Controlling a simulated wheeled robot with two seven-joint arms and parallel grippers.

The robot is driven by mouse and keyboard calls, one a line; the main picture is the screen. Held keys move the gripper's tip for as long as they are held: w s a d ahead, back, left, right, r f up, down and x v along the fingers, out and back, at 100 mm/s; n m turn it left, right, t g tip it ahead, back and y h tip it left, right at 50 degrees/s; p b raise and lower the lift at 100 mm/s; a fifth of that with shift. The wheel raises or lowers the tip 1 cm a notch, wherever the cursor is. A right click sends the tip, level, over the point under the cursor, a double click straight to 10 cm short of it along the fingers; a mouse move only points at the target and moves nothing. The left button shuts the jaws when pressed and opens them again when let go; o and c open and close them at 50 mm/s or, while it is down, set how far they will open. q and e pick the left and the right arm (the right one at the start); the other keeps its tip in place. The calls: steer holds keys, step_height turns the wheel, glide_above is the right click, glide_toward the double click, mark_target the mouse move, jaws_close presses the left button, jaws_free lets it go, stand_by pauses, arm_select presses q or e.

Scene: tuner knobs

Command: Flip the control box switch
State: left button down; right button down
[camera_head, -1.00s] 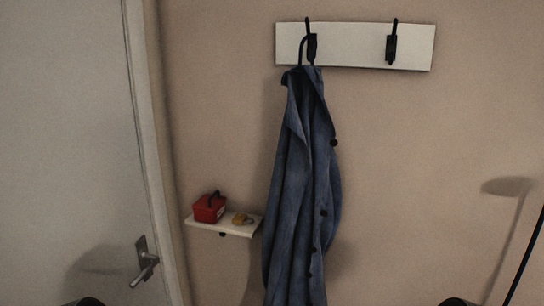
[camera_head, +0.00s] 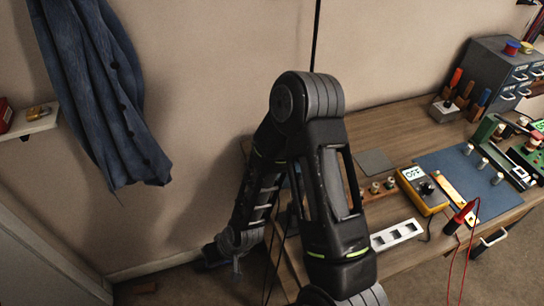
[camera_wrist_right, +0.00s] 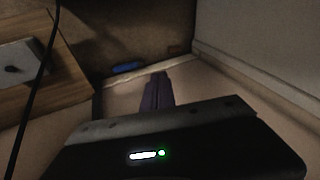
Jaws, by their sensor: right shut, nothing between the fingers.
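A small grey box with a dark stub on top (camera_head: 446,110), which looks like the control box, stands at the back of the workbench in the head view. The setting of its switch is too small to tell. A grey block with a black stub (camera_wrist_right: 22,65) shows at the left of the right wrist view; I cannot tell if it is the same box. One of my arms rises in the middle of the head view and bends down left of the bench. In the right wrist view my right gripper (camera_wrist_right: 158,92) is shut and empty, away from that block. My left gripper is not seen.
The workbench (camera_head: 395,122) carries a yellow meter (camera_head: 422,190), a blue mat (camera_head: 463,168), a white socket strip (camera_head: 397,234) and a grey drawer cabinet (camera_head: 500,68). Red leads hang over its front. A blue coat (camera_head: 92,90) hangs at the left.

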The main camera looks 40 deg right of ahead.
steer(key=w+d+r+t+h+b, duration=0.1)
steer(key=w+d+r+t, duration=0.1)
steer(key=w+d+r, duration=0.7)
steer(key=w+d+r+t+h+b, duration=0.1)
steer(key=w+d+r, duration=0.55)
steer(key=r, duration=0.45)
steer(key=s+d+r+h, duration=0.2)
steer(key=s+d+r, duration=0.2)
steer(key=d+r, duration=0.6)
steer(key=s+d+r+m+g, duration=0.1)
steer(key=s+g, duration=0.2)
steer(key=s, duration=0.3)
steer(key=shift+r+g+b, duration=0.3)
steer(key=shift+r+b, duration=0.05)
steer(key=shift+f, duration=0.15)
